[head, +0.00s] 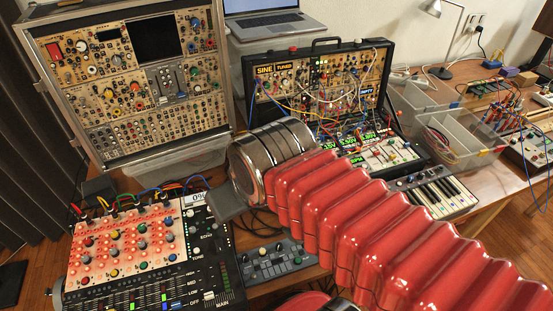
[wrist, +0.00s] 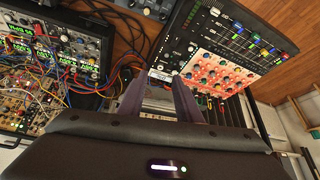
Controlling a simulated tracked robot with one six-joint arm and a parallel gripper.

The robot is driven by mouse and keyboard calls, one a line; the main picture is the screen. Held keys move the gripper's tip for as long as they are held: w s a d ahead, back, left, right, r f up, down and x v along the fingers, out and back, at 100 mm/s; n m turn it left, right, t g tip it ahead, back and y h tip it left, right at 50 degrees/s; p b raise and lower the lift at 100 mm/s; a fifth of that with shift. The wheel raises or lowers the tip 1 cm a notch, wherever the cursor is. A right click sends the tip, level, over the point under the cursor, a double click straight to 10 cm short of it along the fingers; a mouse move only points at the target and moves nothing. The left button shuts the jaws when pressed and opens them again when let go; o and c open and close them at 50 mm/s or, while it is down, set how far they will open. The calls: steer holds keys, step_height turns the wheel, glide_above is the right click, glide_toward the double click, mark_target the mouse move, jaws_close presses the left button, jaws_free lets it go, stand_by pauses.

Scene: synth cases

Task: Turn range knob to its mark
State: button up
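I cannot make out a label reading range on any knob, so I cannot tell which knob it is or where its mark lies. A black mixer (head: 215,270) with a glowing red-orange panel of coloured knobs stands at the lower left in the head view. A small white display (head: 197,199) is at its upper right corner. The mixer also shows in the wrist view (wrist: 245,25). My gripper (head: 222,207) is just right of that display in the head view. In the wrist view my gripper (wrist: 158,88) has its two dark fingers apart, with nothing seen between them.
A tall synth case (head: 37,60) stands behind the mixer. A patched case (head: 250,95) with many cables is at the back middle. A small keyboard (head: 440,195) is to the right. A small grey box with knobs (head: 275,262) lies right of the mixer. Cables arch over the mixer's back edge.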

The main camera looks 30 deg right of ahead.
steer(key=shift+o, duration=0.5)
steer(key=shift+w, duration=0.1)
steer(key=w+d+r+n+g, duration=0.1)
steer(key=w+d+n+g, duration=0.2)
steer(key=w+d+n, duration=0.65)
steer(key=w+d+f+n+g, duration=0.1)
steer(key=w+d+f+n, duration=0.1)
steer(key=w+d+f, duration=0.2)
steer(key=w+d+f+n+g, duration=0.2)
steer(key=w+d+f, duration=0.3)
steer(key=w+d, duration=0.3)
steer(key=d, duration=0.4)
steer(key=shift+w+d, duration=0.2)
steer(key=shift+w, duration=0.05)
steer(key=shift+f, duration=0.1)
steer(key=f, duration=1.3)
steer(key=shift+s+a+f, duration=0.1)
steer(key=shift+s+f, duration=0.1)
steer(key=shift+f, duration=0.05)
